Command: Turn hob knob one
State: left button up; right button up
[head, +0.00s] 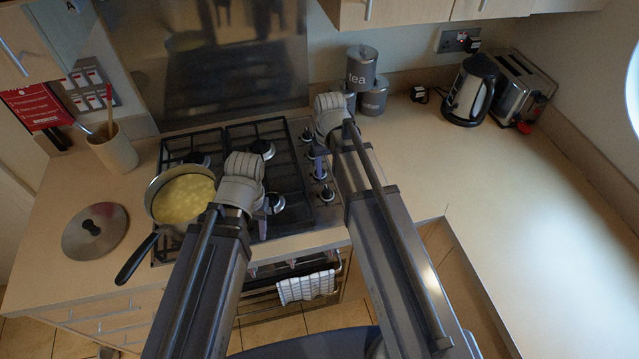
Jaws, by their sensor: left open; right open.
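The hob (225,135) is a black gas hob with grates, set in the counter. Its knobs (327,193) stand in a column along its right edge; I cannot tell which one is knob one. My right gripper (319,165) is open and empty, with its fingers over or close beside this column; contact cannot be told. It and its arm hide part of the hob's right edge. My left gripper (263,216) is open and empty over the front part of the hob, left of the knobs.
A pan (183,197) of yellow food sits on the hob's front left, its handle over the counter edge. A lid (94,231) and utensil pot (114,150) are left. Canisters (361,68) stand behind my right gripper. A kettle (471,91) and toaster (522,88) are back right. The right counter is clear.

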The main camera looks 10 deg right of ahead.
aim_at(328, 189)
pick_arm(q)
jog(key=shift+f+b, duration=3.95)
pick_arm(e)
jog(key=shift+f, duration=4)
jog(key=shift+r, duration=0.1)
jog(key=shift+c, duration=0.2)
grip_shut()
